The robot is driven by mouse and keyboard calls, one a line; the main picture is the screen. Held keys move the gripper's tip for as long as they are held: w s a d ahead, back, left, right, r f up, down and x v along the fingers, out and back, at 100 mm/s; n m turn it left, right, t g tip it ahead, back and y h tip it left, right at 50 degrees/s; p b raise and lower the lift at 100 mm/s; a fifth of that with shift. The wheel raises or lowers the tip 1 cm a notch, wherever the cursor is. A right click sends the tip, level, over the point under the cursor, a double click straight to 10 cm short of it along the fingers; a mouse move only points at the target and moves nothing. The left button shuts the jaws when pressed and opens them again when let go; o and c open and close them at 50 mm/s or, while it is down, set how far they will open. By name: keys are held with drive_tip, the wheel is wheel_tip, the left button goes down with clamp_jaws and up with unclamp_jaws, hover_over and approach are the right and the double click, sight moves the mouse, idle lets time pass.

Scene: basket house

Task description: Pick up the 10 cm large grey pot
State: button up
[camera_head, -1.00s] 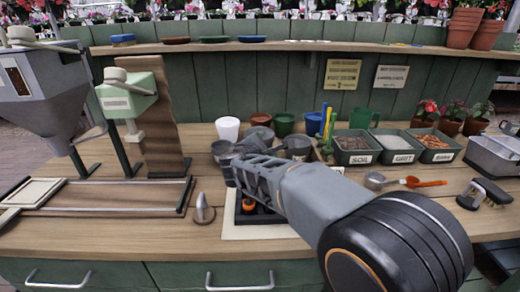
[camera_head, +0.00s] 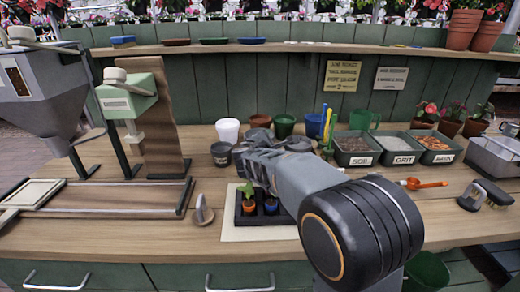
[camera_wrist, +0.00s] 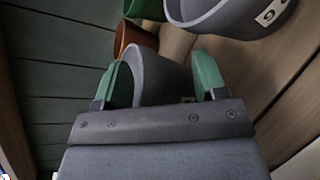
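My gripper (camera_wrist: 165,82) has green fingertips set wide apart in the wrist view. In the head view a labelled dark grey pot (camera_head: 221,155) stands left of my gripper (camera_head: 245,152). My gripper and arm hide much of the pot area there.
White (camera_head: 227,130), green (camera_head: 284,124) and blue (camera_head: 313,126) pots stand behind. A black seedling tray (camera_head: 243,215) sits in front of my arm.

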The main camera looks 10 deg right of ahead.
clamp_jaws()
idle(0.4)
